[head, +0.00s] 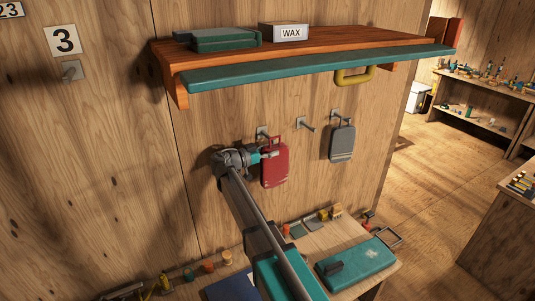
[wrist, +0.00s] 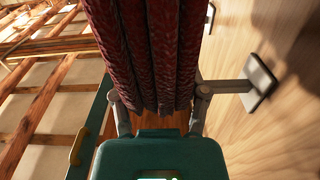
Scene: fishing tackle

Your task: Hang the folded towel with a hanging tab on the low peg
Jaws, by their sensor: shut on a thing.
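The red folded towel (head: 276,168) hangs upright in front of the plywood wall, below the shelf. My gripper (head: 266,155) is at its left side and shut on it. In the wrist view the towel's dark red folds (wrist: 150,50) run between the fingers of my gripper (wrist: 160,104). The left low peg (head: 263,133) is just above the towel. A peg with a square plate (wrist: 260,82) is close to the right finger in the wrist view. I cannot tell whether the towel's tab is around a peg; the tab is hidden.
A grey folded piece (head: 342,144) hangs on the right peg (head: 337,115). The middle peg (head: 304,124) is bare. A bench (head: 335,240) with a teal case (head: 356,262) is below.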

